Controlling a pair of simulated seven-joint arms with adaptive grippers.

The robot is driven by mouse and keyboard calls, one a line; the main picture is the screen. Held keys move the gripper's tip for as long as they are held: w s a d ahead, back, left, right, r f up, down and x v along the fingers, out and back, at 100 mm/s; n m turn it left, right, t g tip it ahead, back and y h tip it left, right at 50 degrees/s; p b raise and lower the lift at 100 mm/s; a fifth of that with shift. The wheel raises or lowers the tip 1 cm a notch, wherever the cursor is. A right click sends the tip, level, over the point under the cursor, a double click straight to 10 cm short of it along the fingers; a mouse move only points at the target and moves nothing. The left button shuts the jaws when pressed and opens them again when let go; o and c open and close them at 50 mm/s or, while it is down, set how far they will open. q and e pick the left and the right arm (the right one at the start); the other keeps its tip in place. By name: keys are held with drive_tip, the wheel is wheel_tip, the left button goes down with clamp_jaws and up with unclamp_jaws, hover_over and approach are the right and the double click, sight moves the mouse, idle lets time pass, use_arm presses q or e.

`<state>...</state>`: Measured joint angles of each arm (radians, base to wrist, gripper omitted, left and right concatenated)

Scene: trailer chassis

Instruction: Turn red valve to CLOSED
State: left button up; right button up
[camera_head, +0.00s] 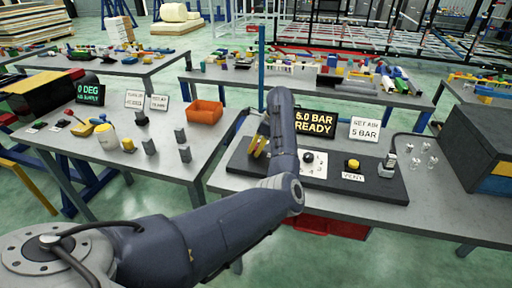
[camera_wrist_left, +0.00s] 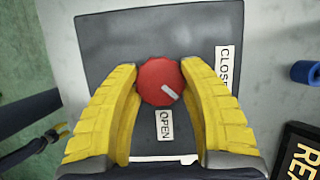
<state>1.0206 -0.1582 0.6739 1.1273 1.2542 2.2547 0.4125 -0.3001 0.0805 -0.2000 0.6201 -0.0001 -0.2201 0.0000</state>
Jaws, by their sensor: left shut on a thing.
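The red valve (camera_wrist_left: 157,80) is a round knob on a dark grey plate in the left wrist view. Its white pointer mark slants toward the lower right, between the OPEN label (camera_wrist_left: 165,125) and the CLOSED label (camera_wrist_left: 224,66), which is partly cut off by a finger. My left gripper (camera_wrist_left: 160,88) has its yellow fingers on both sides of the knob and is shut on it. In the head view my left gripper (camera_head: 258,146) is at the left end of the dark panel (camera_head: 235,165), and the valve is hidden there. My right gripper is not in view.
A "5.0 BAR READY" display (camera_head: 315,122) and a "SET AIR 5 BAR" sign (camera_head: 364,129) stand behind the panel. A yellow VENT button (camera_head: 353,164) and a gauge (camera_head: 308,158) are right of my arm. An orange bin (camera_head: 205,113) is on the left table.

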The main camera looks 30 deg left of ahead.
use_arm(q)
drive_tip(key=n, duration=0.2)
drive_tip(key=n+g, duration=0.1)
drive_tip(key=n, duration=0.1)
drive_tip(key=shift+a+g+h, duration=0.1)
drive_tip(key=shift+g+h, duration=0.2)
drive_tip(key=shift+h, duration=0.1)
drive_tip(key=shift+f+n+g+h, duration=0.1)
drive_tip(key=shift+n+g+h, duration=0.45)
drive_tip(key=shift+n, duration=1.95)
drive_tip(key=o, duration=1.3)
drive_tip(key=shift+c, duration=0.2)
drive_tip(key=v, duration=1.2)
drive_tip(key=shift+s+a, duration=0.1)
